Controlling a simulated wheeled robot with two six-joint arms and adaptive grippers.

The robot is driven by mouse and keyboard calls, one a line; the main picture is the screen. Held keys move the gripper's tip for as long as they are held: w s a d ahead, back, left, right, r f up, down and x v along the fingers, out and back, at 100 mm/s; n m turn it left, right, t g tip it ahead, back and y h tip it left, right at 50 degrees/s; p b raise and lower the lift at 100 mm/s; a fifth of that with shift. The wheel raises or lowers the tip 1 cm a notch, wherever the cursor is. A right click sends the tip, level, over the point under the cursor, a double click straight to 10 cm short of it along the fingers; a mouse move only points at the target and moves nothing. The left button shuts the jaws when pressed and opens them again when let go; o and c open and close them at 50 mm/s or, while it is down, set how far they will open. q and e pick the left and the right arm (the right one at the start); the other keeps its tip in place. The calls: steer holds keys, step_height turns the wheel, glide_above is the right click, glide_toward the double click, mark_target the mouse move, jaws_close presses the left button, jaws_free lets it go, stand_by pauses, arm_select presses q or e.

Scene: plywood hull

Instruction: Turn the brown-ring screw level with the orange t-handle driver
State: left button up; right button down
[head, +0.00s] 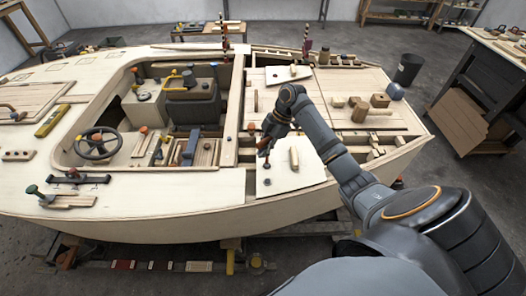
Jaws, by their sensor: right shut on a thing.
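My right gripper (266,146) reaches over the hull from the right, its fingers pointing down above a pale panel (308,179). It is shut on a small reddish-orange tool, which I take for the orange t-handle driver (265,151). The gripper hides most of it, and its thin shaft points down toward the panel. A small dark screw head (267,181) shows on the panel just below. Its ring colour is too small to make out, and I cannot tell whether the driver's tip touches it. My left gripper is out of view.
A wooden handle (294,158) stands on the panel right of the screw. Wooden blocks (359,111) sit on the right deck.

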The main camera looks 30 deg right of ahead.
steer(key=shift+r+p, duration=0.1)
steer(key=shift+p, duration=0.25)
steer(key=shift+f, duration=0.25)
steer(key=shift+f+b, duration=0.35)
steer(key=shift+f, duration=0.1)
